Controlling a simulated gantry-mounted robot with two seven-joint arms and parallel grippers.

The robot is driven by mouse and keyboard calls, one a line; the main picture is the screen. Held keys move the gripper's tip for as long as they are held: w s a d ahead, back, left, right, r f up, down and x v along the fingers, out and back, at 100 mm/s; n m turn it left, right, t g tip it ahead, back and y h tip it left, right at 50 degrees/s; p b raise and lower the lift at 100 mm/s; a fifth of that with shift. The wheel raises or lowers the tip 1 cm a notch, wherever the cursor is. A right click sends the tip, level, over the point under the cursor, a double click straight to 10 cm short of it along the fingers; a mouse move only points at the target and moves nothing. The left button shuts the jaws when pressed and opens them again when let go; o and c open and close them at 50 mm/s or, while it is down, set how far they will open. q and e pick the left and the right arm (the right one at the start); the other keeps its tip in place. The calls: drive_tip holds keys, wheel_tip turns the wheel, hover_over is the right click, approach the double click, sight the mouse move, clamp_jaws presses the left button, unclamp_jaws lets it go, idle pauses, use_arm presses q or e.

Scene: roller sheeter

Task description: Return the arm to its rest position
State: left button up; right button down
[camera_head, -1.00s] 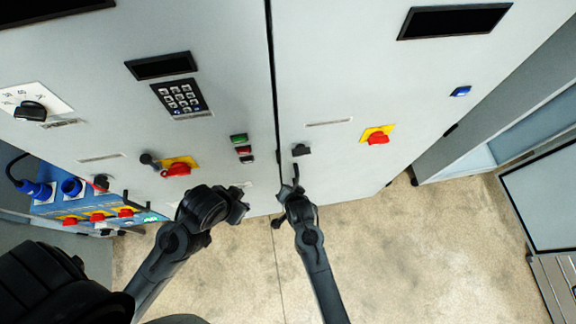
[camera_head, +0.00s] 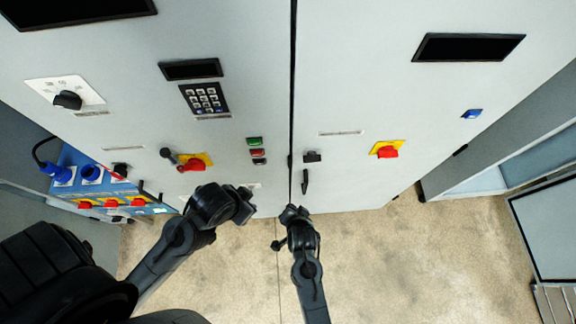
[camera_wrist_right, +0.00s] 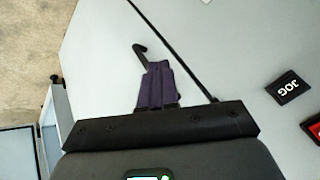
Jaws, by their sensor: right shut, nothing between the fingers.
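My right gripper (camera_head: 290,212) is in the lower middle of the head view, just below the cabinet's black door handle (camera_head: 305,181). A small gap shows between them there. In the right wrist view, the dark purple-tinted fingers of the right gripper (camera_wrist_right: 156,84) are together with nothing held. The hooked handle (camera_wrist_right: 139,50) shows just beyond their tips; the contact point is hidden. My left gripper (camera_head: 243,202) is to the left of the right one, in front of the cabinet's lower edge. Its fingers are too dark and small to read.
The grey cabinet front (camera_head: 360,90) fills the upper view, with a keypad (camera_head: 204,98), red rotary switches (camera_head: 387,150) and push buttons (camera_head: 256,150). The concrete floor (camera_head: 420,260) is open at lower right.

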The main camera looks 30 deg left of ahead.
drive_tip(key=s+d+r+m+p, duration=0.1)
drive_tip(key=s+d+r+p, duration=0.1)
drive_tip(key=s+d, duration=0.35)
drive_tip(key=s+d+r+n+h+p, duration=0.1)
drive_tip(key=d+r, duration=0.5)
drive_tip(key=d, duration=0.3)
drive_tip(key=s+d+r+n+g+h+p, duration=0.1)
drive_tip(key=d+r+h, duration=0.1)
drive_tip(key=d+r, duration=0.4)
drive_tip(key=s+d+r+n+h+p, duration=0.1)
drive_tip(key=d+r, duration=0.6)
drive_tip(key=d, duration=0.7)
drive_tip(key=shift+s+g+h, duration=0.2)
drive_tip(key=shift+g+h, duration=0.1)
drive_tip(key=shift+h, duration=0.2)
